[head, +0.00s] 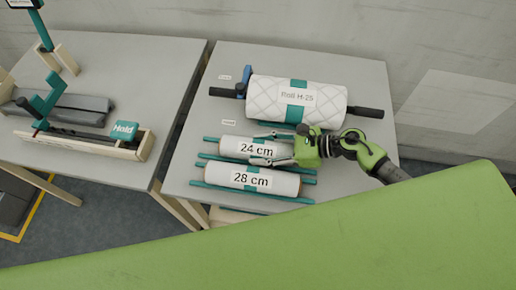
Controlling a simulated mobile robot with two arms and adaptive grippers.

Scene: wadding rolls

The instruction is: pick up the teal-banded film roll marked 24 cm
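The film roll marked 24 cm (229,146) is white with a teal band behind its label. It lies on teal rails on the right-hand table, between the larger roll behind and the 28 cm roll in front. My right gripper (262,148) comes in from the right over its right half. The fingers are spread apart, one along the roll's back side and one along its front side. They hide part of its right end, and I cannot tell whether they touch it. My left gripper is not in view.
The 28 cm roll (217,174) lies close in front. A large quilted roll marked Roll H-25 (330,103) with dark end handles lies behind. The left table (130,65) holds a wooden-ended device with a teal Hold sign (124,130). The right table's (360,72) back right corner is clear.

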